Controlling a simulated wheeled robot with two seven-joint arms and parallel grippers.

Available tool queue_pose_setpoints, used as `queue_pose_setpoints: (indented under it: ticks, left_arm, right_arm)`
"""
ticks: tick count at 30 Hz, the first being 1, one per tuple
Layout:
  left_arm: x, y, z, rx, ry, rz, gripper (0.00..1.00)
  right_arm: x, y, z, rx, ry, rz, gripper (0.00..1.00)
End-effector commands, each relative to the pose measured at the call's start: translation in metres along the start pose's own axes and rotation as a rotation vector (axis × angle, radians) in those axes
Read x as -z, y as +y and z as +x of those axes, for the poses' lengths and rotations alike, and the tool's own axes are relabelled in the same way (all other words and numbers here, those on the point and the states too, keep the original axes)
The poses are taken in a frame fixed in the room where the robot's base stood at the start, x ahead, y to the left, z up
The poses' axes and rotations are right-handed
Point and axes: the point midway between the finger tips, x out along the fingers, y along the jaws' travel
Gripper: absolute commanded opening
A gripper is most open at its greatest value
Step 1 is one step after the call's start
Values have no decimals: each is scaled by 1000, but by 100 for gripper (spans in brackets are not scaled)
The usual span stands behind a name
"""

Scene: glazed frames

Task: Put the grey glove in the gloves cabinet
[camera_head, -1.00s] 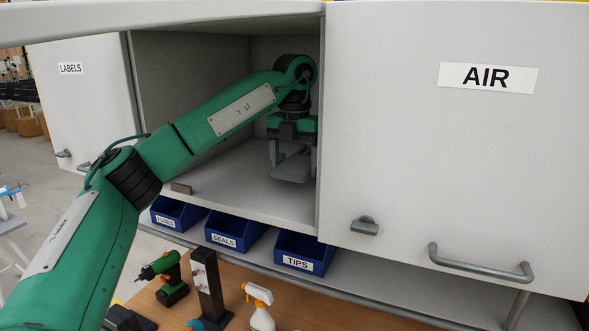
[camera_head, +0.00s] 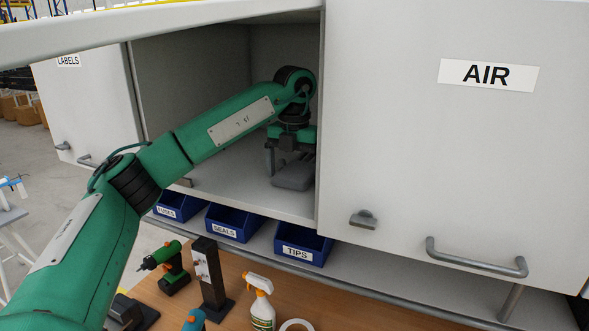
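The grey glove (camera_head: 293,175) lies on the floor of the open cabinet (camera_head: 235,188), near its right wall. My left gripper (camera_head: 291,165) reaches into the cabinet from the left and points down over the glove. Its left finger stands apart, beside the glove's left side; the right finger is close to the cabinet's right wall and hard to make out. The gripper looks open. The open cabinet's door (camera_head: 180,18) is raised across the top, and no label on it shows. My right gripper is out of view.
A shut cabinet marked AIR (camera_head: 440,150) adjoins on the right, and one marked LABELS (camera_head: 90,110) on the left. Blue bins, including the TIPS bin (camera_head: 297,252), sit below. A drill (camera_head: 170,265) and a spray bottle (camera_head: 261,305) stand on the wooden bench.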

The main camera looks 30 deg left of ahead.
Motion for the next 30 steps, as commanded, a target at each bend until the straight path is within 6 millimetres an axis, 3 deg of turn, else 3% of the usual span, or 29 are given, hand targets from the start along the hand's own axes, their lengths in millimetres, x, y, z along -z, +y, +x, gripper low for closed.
queue_pose_setpoints:
  ticks: [11,21,30]
  left_arm:
    - [0,0,-10,0,-3,0,98]
    - [0,0,-53,-1,-4,-2,98]
    - [0,0,-76,0,-1,1,98]
  right_arm:
    - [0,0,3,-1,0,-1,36]
    - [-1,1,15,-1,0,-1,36]
    - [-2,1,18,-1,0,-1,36]
